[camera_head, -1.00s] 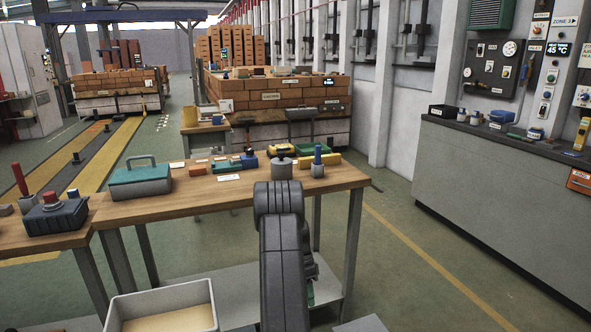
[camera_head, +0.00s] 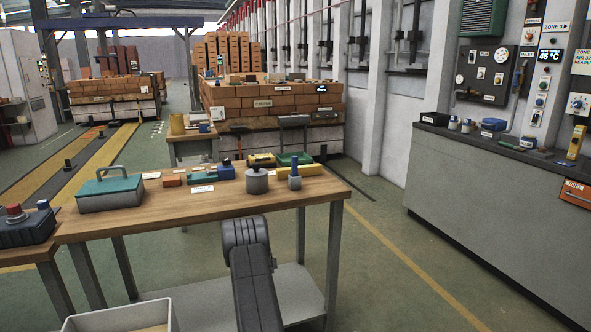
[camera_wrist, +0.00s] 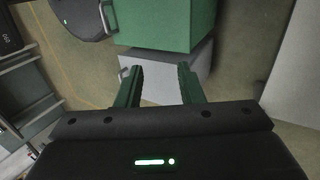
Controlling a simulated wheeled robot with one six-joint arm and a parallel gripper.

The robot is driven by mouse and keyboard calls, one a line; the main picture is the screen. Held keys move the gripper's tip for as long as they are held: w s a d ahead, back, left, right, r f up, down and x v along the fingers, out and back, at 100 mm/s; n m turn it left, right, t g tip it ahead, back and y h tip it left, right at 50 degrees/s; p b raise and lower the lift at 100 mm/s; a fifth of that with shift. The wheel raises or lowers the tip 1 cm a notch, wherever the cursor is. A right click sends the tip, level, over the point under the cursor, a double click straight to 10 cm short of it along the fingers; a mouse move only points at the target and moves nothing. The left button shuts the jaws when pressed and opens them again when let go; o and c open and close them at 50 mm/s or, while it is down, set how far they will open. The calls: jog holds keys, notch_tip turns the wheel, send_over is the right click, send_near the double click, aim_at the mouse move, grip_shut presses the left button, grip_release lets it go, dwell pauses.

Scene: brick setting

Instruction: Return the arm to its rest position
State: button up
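My arm (camera_head: 252,275) shows in the head view at the bottom middle, in front of the wooden workbench, its visible part below the bench's top. My gripper is hidden in the head view. In the wrist view my gripper (camera_wrist: 160,85) shows two green fingers standing well apart. Nothing shows between them except a grey and green box-like surface beyond. My gripper is open and empty.
A wooden workbench (camera_head: 150,218) holds a green-lidded toolbox (camera_head: 110,192), a grey cylinder (camera_head: 257,181) and several small blocks. A pale bin (camera_head: 118,318) stands low at front left. A grey counter (camera_head: 480,195) runs along the right. Floor between bench and counter is clear.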

jog(key=shift+w+a+f+g, duration=0.1)
jog(key=shift+w+a+g, duration=0.1)
jog(key=shift+w, duration=0.2)
jog(key=shift+w+a+f+g, duration=0.1)
jog(key=shift+w+g, duration=0.1)
jog(key=shift+w, duration=0.15)
